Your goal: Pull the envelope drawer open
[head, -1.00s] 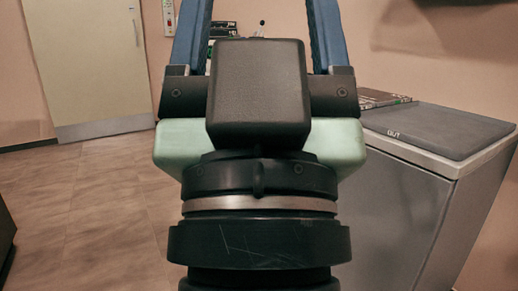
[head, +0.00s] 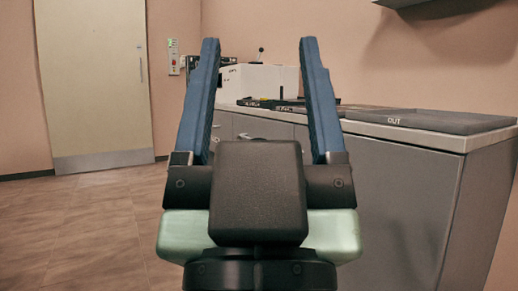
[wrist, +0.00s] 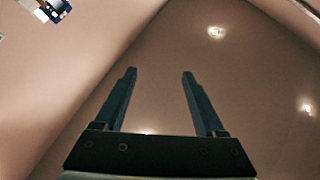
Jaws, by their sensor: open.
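My gripper (head: 257,50) stands in the middle of the head view with its two blue fingers pointing up and wide apart. It is open with nothing between the fingers. A grey cabinet (head: 400,200) with a pale countertop runs along the right wall. Its far front (head: 240,125) shows small handles or knobs, partly hidden by my gripper. I cannot tell which front, if any, is the envelope drawer.
A grey mat marked OUT (head: 440,121) lies on the near countertop. A white box-like device (head: 262,82) and dark flat items stand farther back. A closed door (head: 92,85) is at the left. The floor (head: 95,220) at the left is clear.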

